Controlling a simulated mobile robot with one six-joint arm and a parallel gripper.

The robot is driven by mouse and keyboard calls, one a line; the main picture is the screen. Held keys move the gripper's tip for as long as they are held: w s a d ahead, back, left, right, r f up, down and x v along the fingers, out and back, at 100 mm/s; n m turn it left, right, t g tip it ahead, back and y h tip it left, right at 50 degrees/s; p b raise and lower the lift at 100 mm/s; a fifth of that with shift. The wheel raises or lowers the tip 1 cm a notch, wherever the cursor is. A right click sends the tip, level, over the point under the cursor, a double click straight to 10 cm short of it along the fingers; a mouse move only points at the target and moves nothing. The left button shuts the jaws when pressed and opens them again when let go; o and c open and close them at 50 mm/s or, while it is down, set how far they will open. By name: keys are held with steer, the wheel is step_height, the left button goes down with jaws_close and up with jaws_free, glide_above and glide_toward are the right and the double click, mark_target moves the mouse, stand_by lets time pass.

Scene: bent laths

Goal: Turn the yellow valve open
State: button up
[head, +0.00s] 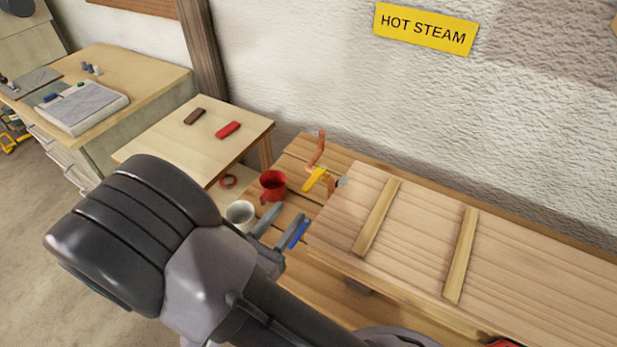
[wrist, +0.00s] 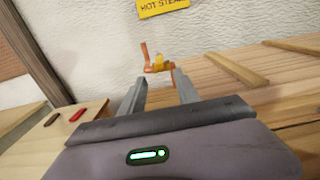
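The yellow valve handle (head: 313,179) sits on a copper pipe (head: 321,148) that rises by the wall, at the left end of a long wooden box. In the wrist view the valve handle (wrist: 159,61) shows beyond my fingertips, with the copper pipe (wrist: 145,52) to its left. My gripper (head: 281,229) is in front of the valve and apart from it. In the wrist view my gripper (wrist: 159,78) has its two fingers spread with a clear gap and nothing between them. The handle's exact angle is hard to tell.
A red mug (head: 272,185) and a white mug (head: 240,214) stand on the slatted bench near my gripper. The wooden box (head: 425,238) fills the right side. A small table (head: 185,150) stands at left. A yellow HOT STEAM sign (head: 426,28) hangs on the wall.

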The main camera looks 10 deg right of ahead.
mark_target(311, 181)
steer(key=b+x, duration=0.1)
steer(key=x, duration=1)
steer(key=shift+w+d, duration=0.1)
steer(key=shift+w, duration=0.05)
jaws_close()
steer(key=shift+f, duration=0.1)
stand_by(0.7)
